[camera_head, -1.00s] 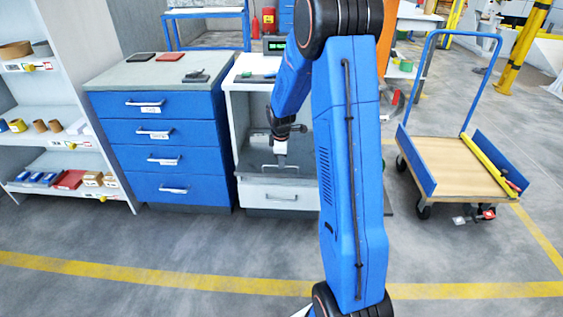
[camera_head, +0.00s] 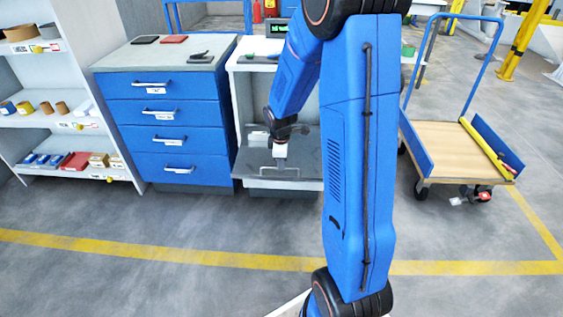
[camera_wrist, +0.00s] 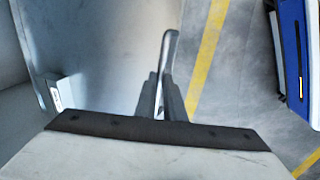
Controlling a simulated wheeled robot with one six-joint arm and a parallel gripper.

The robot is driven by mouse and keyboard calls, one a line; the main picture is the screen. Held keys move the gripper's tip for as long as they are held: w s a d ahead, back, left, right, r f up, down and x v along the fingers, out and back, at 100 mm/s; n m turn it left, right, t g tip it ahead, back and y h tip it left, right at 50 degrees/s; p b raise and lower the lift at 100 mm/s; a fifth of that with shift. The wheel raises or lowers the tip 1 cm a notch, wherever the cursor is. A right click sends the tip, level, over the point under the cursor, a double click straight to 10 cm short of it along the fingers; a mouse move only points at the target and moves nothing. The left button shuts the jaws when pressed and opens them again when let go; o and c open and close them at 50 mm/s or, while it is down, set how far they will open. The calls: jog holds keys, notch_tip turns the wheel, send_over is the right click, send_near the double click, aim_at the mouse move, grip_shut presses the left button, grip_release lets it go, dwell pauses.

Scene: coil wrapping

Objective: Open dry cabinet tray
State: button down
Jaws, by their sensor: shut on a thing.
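The dry cabinet (camera_head: 237,115) is a white open-fronted unit beside the blue drawers. Its grey tray (camera_head: 308,172) sticks out of the front, low down. My gripper (camera_head: 280,167) is over the tray's front part, pointing down. The wrist view shows my gripper (camera_wrist: 161,98) shut on the tray's thin metal handle (camera_wrist: 170,48). The pale tray surface (camera_wrist: 105,45) fills the left of that view. My arm hides the cabinet's right side in the head view.
A blue drawer unit (camera_head: 170,115) stands left of the cabinet, and a shelf with small goods (camera_head: 60,110) is further left. A wooden-decked trolley (camera_head: 450,150) stands to the right. The floor (camera_head: 190,222) in front is clear, with a yellow line.

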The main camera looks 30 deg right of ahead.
jog(key=c, duration=1.8)
grip_release()
jog(key=shift+c, duration=0.2)
notch_tip(320, 180, up, 17)
jog(key=s+a, duration=0.2)
jog(key=shift+s, duration=0.4)
jog(key=s+a+r+m+t, duration=0.1)
jog(key=s+a+r+m, duration=0.1)
jog(key=s, duration=0.7)
jog(key=s+a+r+m+t, duration=0.1)
jog(key=s+a+r+m, duration=0.1)
jog(key=s+a+m, duration=0.3)
jog(key=s+a+r+m+t+y, duration=0.1)
jog(key=s+a+m, duration=0.3)
jog(key=s, duration=0.9)
jog(key=shift+v, duration=0.95)
